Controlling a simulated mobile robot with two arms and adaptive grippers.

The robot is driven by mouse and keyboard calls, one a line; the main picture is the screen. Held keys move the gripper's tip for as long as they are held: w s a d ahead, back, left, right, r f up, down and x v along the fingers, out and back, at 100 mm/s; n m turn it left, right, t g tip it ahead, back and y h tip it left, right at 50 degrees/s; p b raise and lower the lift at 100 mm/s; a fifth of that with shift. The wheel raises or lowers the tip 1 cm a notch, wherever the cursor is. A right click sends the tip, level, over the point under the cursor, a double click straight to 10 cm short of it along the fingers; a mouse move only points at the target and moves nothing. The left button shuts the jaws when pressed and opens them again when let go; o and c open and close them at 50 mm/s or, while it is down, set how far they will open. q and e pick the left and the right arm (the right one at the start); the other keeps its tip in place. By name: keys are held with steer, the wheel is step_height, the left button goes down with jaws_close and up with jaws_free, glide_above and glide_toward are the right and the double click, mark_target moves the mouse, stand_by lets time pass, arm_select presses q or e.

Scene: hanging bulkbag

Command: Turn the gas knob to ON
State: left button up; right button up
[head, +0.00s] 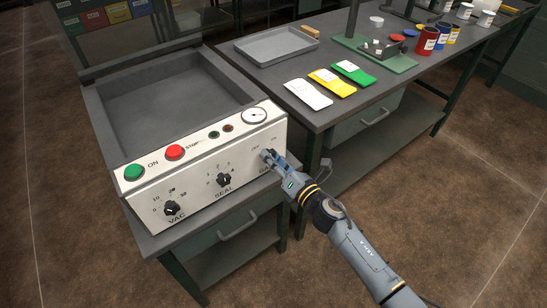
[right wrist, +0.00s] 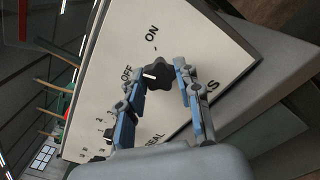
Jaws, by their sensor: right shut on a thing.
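The gas knob (right wrist: 158,73) is a dark lobed knob on the white front panel (right wrist: 105,50) of the machine. In the right wrist view its white pointer mark is toward the OFF label, and the ON label stands to one side. My right gripper (head: 268,156) is at the right end of the panel in the head view, hiding most of the knob there. Its two blue-grey fingers (right wrist: 160,80) are on either side of the knob and shut on it. My left gripper is not in view.
The panel also has a VAC knob (head: 172,208), a SEAL knob (head: 223,180), a green button (head: 134,172), a red button (head: 174,152) and a gauge (head: 254,115). A bench (head: 390,92) with a grey tray (head: 276,46) and coloured packets stands to the right.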

steer(key=m+p, duration=0.2)
steer(key=m, duration=0.9)
steer(key=shift+m, duration=0.4)
stand_by(0.3)
steer(key=o, duration=1.2)
steer(key=shift+c, duration=0.2)
steer(key=shift+s+d, duration=0.1)
steer(key=v, duration=1.1)
steer(key=shift+s+d, duration=0.2)
steer(key=shift+s, duration=0.1)
steer(key=shift+f, duration=0.1)
